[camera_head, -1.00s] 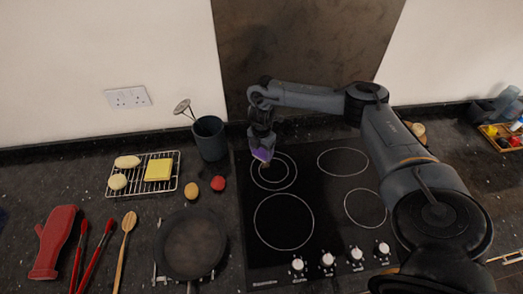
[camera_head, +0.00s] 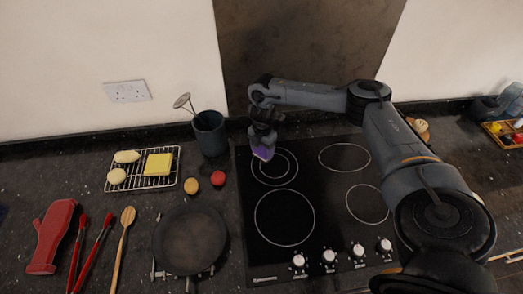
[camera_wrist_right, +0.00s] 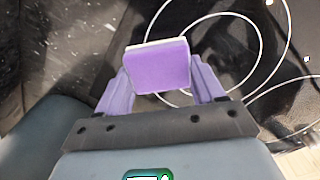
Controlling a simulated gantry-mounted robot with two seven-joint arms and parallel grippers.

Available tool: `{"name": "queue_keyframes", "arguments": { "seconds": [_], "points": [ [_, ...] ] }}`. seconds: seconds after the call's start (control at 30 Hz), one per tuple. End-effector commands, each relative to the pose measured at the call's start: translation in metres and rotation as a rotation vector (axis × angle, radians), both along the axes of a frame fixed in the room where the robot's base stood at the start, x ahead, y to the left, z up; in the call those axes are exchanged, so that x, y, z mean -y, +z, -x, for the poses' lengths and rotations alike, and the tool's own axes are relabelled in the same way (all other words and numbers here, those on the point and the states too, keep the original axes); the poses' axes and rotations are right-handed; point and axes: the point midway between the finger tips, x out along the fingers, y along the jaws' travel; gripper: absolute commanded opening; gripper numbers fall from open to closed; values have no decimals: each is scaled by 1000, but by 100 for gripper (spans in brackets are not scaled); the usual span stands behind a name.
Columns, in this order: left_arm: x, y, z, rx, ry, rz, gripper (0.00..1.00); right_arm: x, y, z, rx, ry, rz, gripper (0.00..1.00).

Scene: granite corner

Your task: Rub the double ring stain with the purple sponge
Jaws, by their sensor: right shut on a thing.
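The purple sponge (camera_head: 263,153) has a pale layer on one side. My right gripper (camera_head: 262,148) is shut on it, and the wrist view shows the sponge (camera_wrist_right: 160,67) between the purple-looking fingers. A double ring (camera_head: 274,168) shows at the back left of the black hob. I cannot tell whether it is a stain or a printed cooking zone. The sponge is over the ring's upper left part. Whether it touches the surface is unclear. My left gripper is not in view.
A utensil pot (camera_head: 209,134) stands close left of the hob. A pan (camera_head: 189,240), a wire rack (camera_head: 112,184), a red fruit (camera_head: 217,179) and a red mitt (camera_head: 50,237) lie farther left. Knobs (camera_head: 329,255) line the hob's front. The wall rises behind.

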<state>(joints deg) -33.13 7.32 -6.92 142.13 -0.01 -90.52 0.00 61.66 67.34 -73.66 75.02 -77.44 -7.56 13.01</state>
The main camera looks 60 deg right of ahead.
Motion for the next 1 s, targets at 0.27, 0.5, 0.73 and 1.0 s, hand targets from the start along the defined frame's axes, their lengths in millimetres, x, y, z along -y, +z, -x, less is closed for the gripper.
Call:
{"name": "queue_keyframes", "arguments": {
  "seconds": [0.27,0.5,0.73,1.0],
  "points": [
    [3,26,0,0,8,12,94,2,28,1,-1,-2,0,44],
    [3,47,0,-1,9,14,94,3,50,1,-2,-2,0,44],
    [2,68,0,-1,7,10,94,3,70,1,-2,-2,1,44],
    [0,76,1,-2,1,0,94,3,79,2,-2,-3,1,44]
  ]
}}
